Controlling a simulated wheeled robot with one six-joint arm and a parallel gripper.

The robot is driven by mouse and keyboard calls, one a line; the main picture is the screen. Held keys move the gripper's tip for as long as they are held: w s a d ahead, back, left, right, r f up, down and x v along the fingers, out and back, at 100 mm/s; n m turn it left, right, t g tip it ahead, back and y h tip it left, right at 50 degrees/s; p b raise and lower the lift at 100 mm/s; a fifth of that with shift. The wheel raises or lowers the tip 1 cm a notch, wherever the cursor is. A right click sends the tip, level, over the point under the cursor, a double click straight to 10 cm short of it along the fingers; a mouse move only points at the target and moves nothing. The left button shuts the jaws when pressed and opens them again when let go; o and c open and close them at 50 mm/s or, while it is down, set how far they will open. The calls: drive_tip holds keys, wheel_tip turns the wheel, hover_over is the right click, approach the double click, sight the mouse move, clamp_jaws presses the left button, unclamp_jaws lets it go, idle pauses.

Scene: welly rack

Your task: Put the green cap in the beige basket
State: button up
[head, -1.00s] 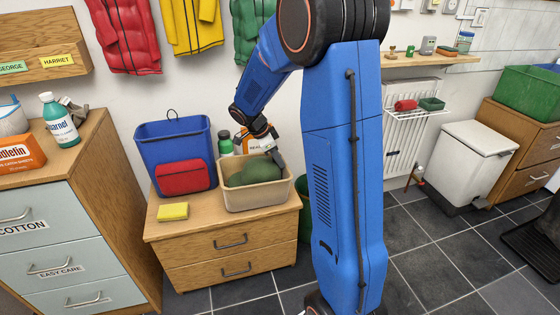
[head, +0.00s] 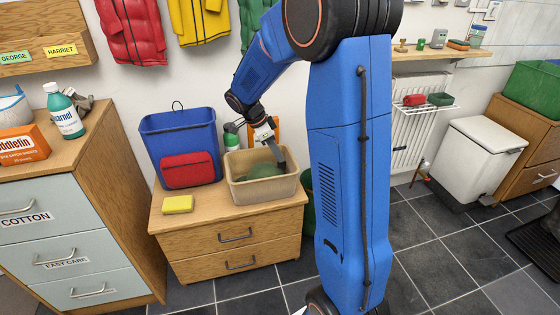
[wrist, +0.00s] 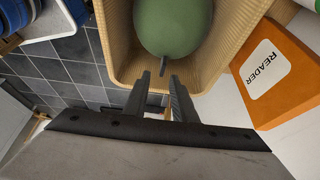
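The green cap (head: 262,171) lies inside the beige basket (head: 262,192), which stands on a small wooden drawer unit. In the wrist view the cap (wrist: 174,24) is a rounded green shape within the basket walls (wrist: 121,45), with a small dark tab toward my fingers. My gripper (head: 281,161) is at the basket, over the right side of the cap. In the wrist view its two fingers (wrist: 161,82) stand apart with a gap between them, and the cap's body is beyond their tips. Whether a fingertip touches the tab is unclear.
A blue bin (head: 180,138) with a red pouch (head: 188,170) stands left of the basket. A yellow sponge (head: 178,204) lies in front. A green-capped bottle (head: 231,137) and an orange box labelled READER (wrist: 283,75) stand close behind the basket.

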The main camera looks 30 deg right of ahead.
drive_tip(key=s+v, duration=0.1)
drive_tip(key=v, duration=0.5)
drive_tip(key=s+a+r+n+t+y, duration=0.1)
drive_tip(key=s+a+r+n, duration=0.3)
drive_tip(key=s, duration=0.4)
drive_tip(key=s+a+r+n+t+y, duration=0.1)
drive_tip(key=s+a+r+n+t, duration=0.1)
drive_tip(key=s+r+n, duration=0.35)
drive_tip(key=s+a+f+n+t+y, duration=0.1)
drive_tip(key=s+a+n, duration=0.1)
drive_tip(key=s+n, duration=0.4)
drive_tip(key=s+a+f+n+t+y, duration=0.1)
drive_tip(key=s+n, duration=0.4)
drive_tip(key=s, duration=0.6)
drive_tip(key=shift+a+f+n+t+y, duration=0.35)
drive_tip(key=shift+a+f+t, duration=0.3)
drive_tip(key=shift+a, duration=0.6)
drive_tip(key=shift+d, duration=0.1)
